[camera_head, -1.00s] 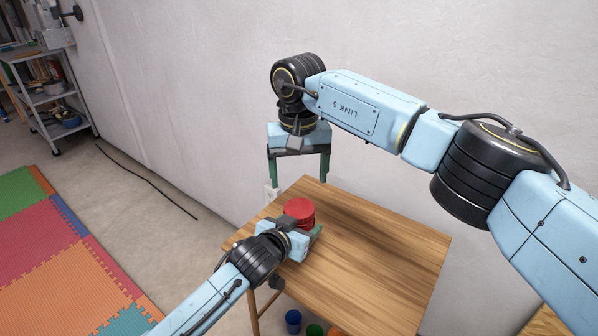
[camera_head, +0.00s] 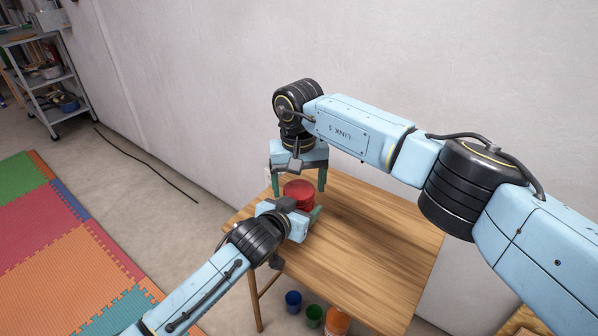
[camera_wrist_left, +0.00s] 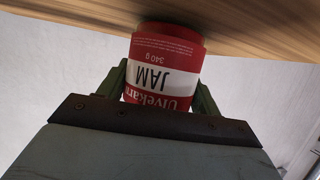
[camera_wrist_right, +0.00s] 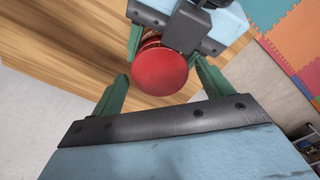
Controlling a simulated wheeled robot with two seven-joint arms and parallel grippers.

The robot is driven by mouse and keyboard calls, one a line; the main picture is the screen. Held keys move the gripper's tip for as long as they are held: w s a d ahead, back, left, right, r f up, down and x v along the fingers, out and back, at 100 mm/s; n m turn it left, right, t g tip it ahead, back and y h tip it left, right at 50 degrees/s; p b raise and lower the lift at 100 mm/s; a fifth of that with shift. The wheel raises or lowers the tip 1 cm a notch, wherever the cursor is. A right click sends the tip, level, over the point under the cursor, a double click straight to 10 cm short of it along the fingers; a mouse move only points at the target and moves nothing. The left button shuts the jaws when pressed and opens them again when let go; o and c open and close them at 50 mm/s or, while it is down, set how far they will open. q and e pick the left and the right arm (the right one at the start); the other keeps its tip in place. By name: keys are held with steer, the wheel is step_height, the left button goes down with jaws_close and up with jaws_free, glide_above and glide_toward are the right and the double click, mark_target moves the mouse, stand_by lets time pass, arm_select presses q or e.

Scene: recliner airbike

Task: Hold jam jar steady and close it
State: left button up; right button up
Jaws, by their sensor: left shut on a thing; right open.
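The jam jar (camera_head: 299,196) stands on the wooden table near its left corner, with a red round lid on top. In the left wrist view its red and white label (camera_wrist_left: 165,72) reads JAM and appears upside down. My left gripper (camera_head: 300,222) is shut on the jar's body from the side. My right gripper (camera_head: 298,183) points down just above the lid, open, with its fingers on either side of it. In the right wrist view the lid (camera_wrist_right: 160,70) lies between the open fingers, nearer the far ends. Whether the lid sits fully on cannot be told.
The wooden table (camera_head: 375,240) is otherwise bare. Blue (camera_head: 293,300), green (camera_head: 314,314) and orange (camera_head: 336,320) containers stand on the floor below. A wall (camera_head: 230,90) rises behind the table. A shelf cart (camera_head: 45,85) and foam mats (camera_head: 70,240) are at the left.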

steer(key=shift+f, duration=0.1)
steer(key=shift+c, duration=0.5)
steer(key=c, duration=0.9)
steer(key=m, duration=0.4)
steer(key=shift+d, duration=0.1)
steer(key=m, duration=1.2)
steer(key=o, duration=1.1)
